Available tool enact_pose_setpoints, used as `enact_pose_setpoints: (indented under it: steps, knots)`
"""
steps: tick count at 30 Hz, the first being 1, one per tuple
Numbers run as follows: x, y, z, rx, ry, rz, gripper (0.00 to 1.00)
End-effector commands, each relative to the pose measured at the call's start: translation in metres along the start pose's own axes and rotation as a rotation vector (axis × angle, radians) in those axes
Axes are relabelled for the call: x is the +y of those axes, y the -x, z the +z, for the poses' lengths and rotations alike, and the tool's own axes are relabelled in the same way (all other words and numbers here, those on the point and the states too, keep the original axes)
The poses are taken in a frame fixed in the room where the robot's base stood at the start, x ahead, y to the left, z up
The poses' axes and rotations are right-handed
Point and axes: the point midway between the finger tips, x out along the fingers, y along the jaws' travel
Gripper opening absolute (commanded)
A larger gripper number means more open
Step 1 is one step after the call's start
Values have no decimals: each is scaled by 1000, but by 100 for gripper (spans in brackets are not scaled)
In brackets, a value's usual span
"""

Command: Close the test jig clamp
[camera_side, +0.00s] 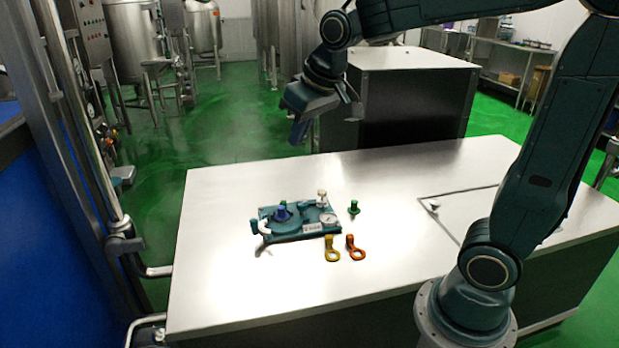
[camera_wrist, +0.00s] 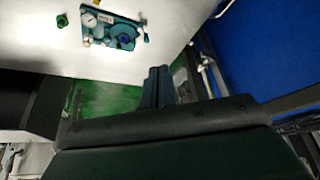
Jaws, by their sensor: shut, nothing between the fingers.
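The test jig (camera_side: 298,232) is a teal plate lying on the metal table. It carries a round raised part with a blue knob (camera_side: 282,212), a white-tipped lever (camera_side: 264,228) at its left end, a white-topped post (camera_side: 322,196) and a round dial (camera_side: 328,218). Which part is the clamp, and whether it is open, I cannot tell. The jig also shows at the top of the wrist view (camera_wrist: 112,28). My gripper (camera_side: 297,132) is shut and empty, held in the air above and behind the jig, well apart from it. Its fingers (camera_wrist: 157,87) show close together in the wrist view.
A green knobbed piece (camera_side: 354,207) stands right of the jig. A yellow ring tag (camera_side: 332,250) and an orange ring tag (camera_side: 355,249) lie in front of it. A panel with a small knob (camera_side: 433,206) is at right. The table's left part is clear. A steel frame (camera_side: 85,140) stands left.

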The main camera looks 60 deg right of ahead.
Motion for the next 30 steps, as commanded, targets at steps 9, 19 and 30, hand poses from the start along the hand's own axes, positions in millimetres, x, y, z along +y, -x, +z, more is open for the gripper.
enact_pose_setpoints:
  steps: [9,19,30]
  knots:
    - [11,-61,-61,-27,-53,23,0]
    - [28,-139,-108,-48,-105,47,0]
    - [52,-243,-138,-75,-163,74,0]
